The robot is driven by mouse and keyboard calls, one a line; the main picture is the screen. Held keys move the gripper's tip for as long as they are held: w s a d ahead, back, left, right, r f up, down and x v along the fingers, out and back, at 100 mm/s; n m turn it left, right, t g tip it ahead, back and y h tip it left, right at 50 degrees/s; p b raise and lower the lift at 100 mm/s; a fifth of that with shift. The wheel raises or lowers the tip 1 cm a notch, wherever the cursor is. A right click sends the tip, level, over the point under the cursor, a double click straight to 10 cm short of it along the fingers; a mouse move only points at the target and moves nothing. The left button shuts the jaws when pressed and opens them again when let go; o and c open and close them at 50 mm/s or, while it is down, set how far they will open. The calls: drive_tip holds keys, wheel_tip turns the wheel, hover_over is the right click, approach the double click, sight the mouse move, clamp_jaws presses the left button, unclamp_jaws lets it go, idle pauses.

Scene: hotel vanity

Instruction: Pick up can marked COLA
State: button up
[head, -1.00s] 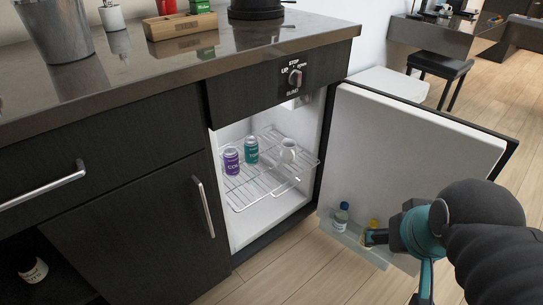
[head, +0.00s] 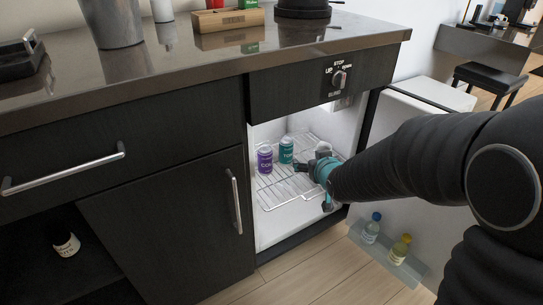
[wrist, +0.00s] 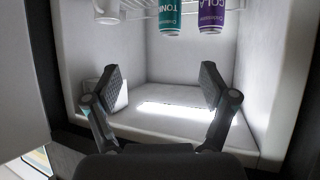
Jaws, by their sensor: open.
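The purple can marked COLA (head: 265,158) stands upright on the wire shelf (head: 275,197) inside the open mini fridge. In the wrist view the can (wrist: 210,18) appears upside down at the top right, its COLA lettering partly cut by the frame edge. A teal can marked TONIC (head: 286,150) stands just right of it; it also shows in the wrist view (wrist: 171,16). My gripper (head: 301,167) is at the fridge opening, right of both cans and apart from the COLA can. In the wrist view the gripper (wrist: 159,80) is open and empty.
A white mug (head: 323,148) stands on the shelf behind my gripper. The fridge door (head: 411,103) is open to the right, its rack holding a blue-capped bottle (head: 371,230) and a yellow-capped bottle (head: 401,248). The cupboard door (head: 170,225) borders the opening on the left.

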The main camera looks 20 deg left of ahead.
sight(267, 157)
drive_tip(key=w+a+f+y, duration=0.1)
drive_tip(key=w+a+f, duration=0.1)
drive_tip(key=a, duration=0.2)
drive_tip(key=w+a+f+n+y, duration=0.1)
drive_tip(key=w+a+f, duration=0.1)
drive_tip(key=a, duration=0.3)
drive_tip(key=w+a+f, duration=0.2)
drive_tip(key=a+f, duration=0.2)
drive_tip(key=a, duration=0.1)
drive_tip(key=shift+w+f+n+y, duration=0.15)
drive_tip(key=shift+w+n+y, duration=0.15)
drive_tip(key=shift+w+y, duration=0.1)
drive_tip(key=shift+a+x, duration=0.15)
drive_tip(key=shift+x, duration=1.2)
drive_tip(key=shift+a+x, duration=0.15)
drive_tip(key=shift+x, duration=1.15)
drive_tip(key=shift+s+r, duration=0.15)
drive_tip(key=shift+r, duration=0.05)
drive_tip(key=c, duration=1.4)
